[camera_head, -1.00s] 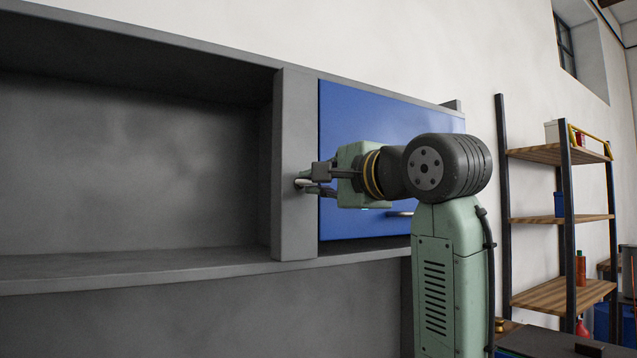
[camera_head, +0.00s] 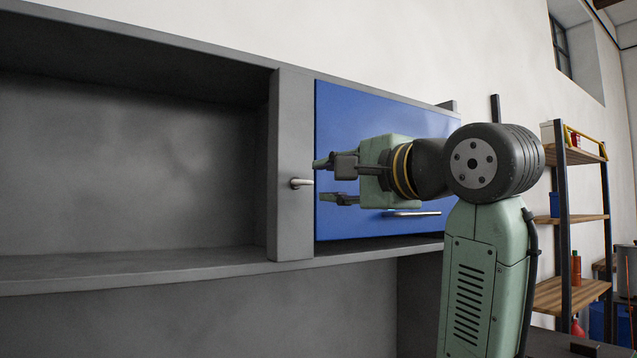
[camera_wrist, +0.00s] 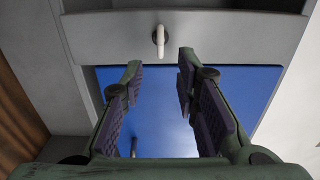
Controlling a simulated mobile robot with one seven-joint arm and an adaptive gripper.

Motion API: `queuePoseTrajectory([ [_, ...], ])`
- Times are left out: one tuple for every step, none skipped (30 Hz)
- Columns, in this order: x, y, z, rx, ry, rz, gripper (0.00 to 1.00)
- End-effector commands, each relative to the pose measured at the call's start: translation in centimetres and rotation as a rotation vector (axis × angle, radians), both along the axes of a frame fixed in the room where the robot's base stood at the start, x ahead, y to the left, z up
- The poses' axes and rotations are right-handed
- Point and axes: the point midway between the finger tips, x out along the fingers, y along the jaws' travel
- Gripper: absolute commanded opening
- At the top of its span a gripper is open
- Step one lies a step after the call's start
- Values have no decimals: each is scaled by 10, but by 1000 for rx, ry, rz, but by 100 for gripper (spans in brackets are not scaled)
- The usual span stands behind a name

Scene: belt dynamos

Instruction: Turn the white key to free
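The white key (camera_head: 302,183) sits on the grey upright post beside the blue door, its handle lying roughly level and pointing right in the head view. It also shows in the wrist view (camera_wrist: 160,36), just beyond the fingertips on the grey panel. My gripper (camera_head: 328,180) is open and empty, in front of the blue door and to the right of the key, apart from it. In the wrist view its two fingers (camera_wrist: 159,65) are spread with the blue door between them.
The blue door (camera_head: 360,115) is closed, with a metal bar handle (camera_head: 411,213) near its lower edge. An empty grey shelf compartment (camera_head: 130,165) lies to the left. A wooden shelf rack (camera_head: 575,222) stands at the far right.

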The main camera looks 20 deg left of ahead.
Motion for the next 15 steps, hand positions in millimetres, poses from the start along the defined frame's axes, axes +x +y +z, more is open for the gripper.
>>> queuePoseTrajectory([
  [-7, -9, 1, 3, -3, -1, 28],
  [-11, -14, 1, 2, -3, -1, 28],
  [-16, -21, 1, 3, -2, -1, 28],
  [-20, -25, 1, 1, -2, -1, 28],
  [-24, -29, 1, 1, -3, -1, 28],
  [-28, -35, 1, 1, -3, -1, 28],
  [-30, -38, 1, 0, -3, -1, 28],
  [-32, -41, 1, 1, -2, -1, 28],
  [-35, -45, 1, 0, -1, -1, 28],
  [-37, -47, 0, 1, -1, -1, 28],
  [-38, -49, 0, 1, -1, 0, 28],
  [-40, -51, 0, 1, -1, 0, 28],
  [-41, -51, 0, 1, -1, 1, 28],
  [-41, -52, 0, 0, 0, 1, 28],
  [-42, -53, 0, 0, 0, 1, 28],
])
